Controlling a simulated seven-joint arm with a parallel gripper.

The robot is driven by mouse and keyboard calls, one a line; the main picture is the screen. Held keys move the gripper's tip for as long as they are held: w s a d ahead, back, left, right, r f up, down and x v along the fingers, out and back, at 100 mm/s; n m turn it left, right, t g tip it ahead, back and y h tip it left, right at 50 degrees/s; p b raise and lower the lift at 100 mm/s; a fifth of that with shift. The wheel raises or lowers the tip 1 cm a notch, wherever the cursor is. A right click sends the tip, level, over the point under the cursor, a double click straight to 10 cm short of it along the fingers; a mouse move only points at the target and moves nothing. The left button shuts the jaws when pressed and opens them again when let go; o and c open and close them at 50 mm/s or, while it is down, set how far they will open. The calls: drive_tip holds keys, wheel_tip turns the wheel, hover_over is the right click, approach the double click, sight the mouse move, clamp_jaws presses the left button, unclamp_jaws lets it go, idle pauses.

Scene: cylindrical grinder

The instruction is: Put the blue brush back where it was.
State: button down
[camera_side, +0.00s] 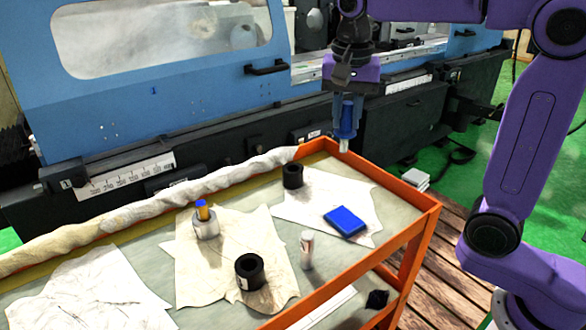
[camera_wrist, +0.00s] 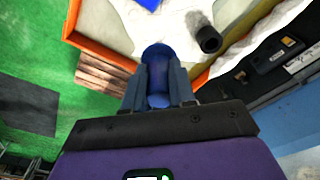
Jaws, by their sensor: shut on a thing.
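The blue brush (camera_side: 347,122) hangs upright, its pale end down, from my gripper (camera_side: 347,108) in the side view. My gripper is shut on it, above the back right edge of the orange cart (camera_side: 420,197). In the wrist view the blue brush (camera_wrist: 157,72) sits between the two fingers of my gripper (camera_wrist: 158,80), over the cart's orange edge. The brush appears clear of the cart and touches nothing but my gripper.
On the cart are two black cylinders (camera_side: 250,271) (camera_side: 293,176), a blue box (camera_side: 345,221), a white-and-red tube (camera_side: 307,249) and a pale jar (camera_side: 206,224) holding a blue-and-yellow item. A rolled cloth (camera_side: 180,194) lies along the back edge. The blue grinder (camera_side: 150,95) stands behind.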

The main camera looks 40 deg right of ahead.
drive_tip(key=w+a+f, duration=0.1)
drive_tip(key=w+f, duration=0.3)
drive_tip(key=w+a+f, duration=0.1)
drive_tip(key=w+f, duration=0.7)
drive_tip(key=shift+w+a, duration=0.4)
drive_tip(key=shift+f, duration=0.3)
drive_tip(key=shift+f, duration=0.5)
drive_tip(key=c, duration=0.9)
unclamp_jaws()
drive_tip(key=r, duration=0.8)
drive_tip(key=s+a+r, duration=0.1)
drive_tip(key=r, duration=0.4)
